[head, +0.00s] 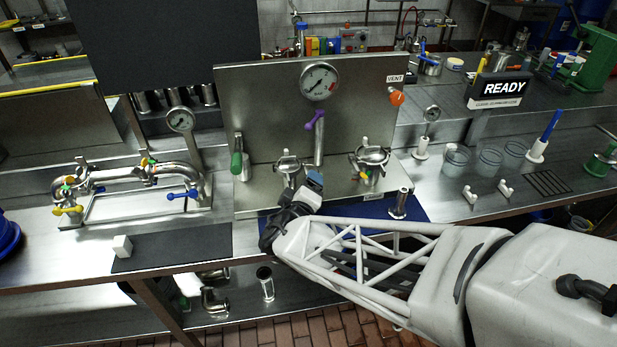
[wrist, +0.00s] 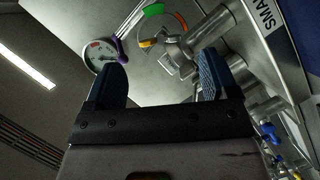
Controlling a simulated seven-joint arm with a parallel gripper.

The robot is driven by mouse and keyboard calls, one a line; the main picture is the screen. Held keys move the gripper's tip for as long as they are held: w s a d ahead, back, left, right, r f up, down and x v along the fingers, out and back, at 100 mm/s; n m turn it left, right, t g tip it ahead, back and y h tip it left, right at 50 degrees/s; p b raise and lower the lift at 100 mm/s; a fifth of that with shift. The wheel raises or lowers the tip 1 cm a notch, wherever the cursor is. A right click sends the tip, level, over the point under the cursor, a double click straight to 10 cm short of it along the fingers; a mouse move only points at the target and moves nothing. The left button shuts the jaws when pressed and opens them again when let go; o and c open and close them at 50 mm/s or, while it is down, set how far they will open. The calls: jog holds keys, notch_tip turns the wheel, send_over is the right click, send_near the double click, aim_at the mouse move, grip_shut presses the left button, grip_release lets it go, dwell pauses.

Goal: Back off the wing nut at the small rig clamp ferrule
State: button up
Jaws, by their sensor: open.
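A clamp ferrule (head: 371,156) with small green and yellow parts sits on the right side of the rig panel in the head view. A second clamp (head: 288,164) stands to its left. In the wrist view a metal pipe end (wrist: 208,36) lies beside a label starting "SMA", with a green piece (wrist: 153,10) and a yellow-orange piece (wrist: 148,43) close by. I cannot tell which piece is the wing nut. My gripper (head: 313,182) is in front of the panel, below and between the clamps. Its fingers (wrist: 160,78) are open, with nothing held between them.
The panel carries a gauge (head: 319,81), a purple handle (head: 312,122), a green handle (head: 237,163) and an orange knob (head: 396,97). A metal cylinder (head: 401,202) stands right of my gripper. A pipe loop (head: 125,174) with coloured handles is at left. A dark mat (head: 175,247) has bare room.

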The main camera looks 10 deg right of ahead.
jog(key=shift+x, duration=3.1)
jog(key=c, duration=0.9)
jog(key=shift+f+n, duration=0.1)
jog(key=shift+n, duration=0.2)
jog(key=n+t+h, duration=0.1)
jog(key=n, duration=0.2)
jog(key=shift+n+t+h, duration=0.3)
jog(key=shift+n+h, duration=0.2)
jog(key=shift+n, duration=0.3)
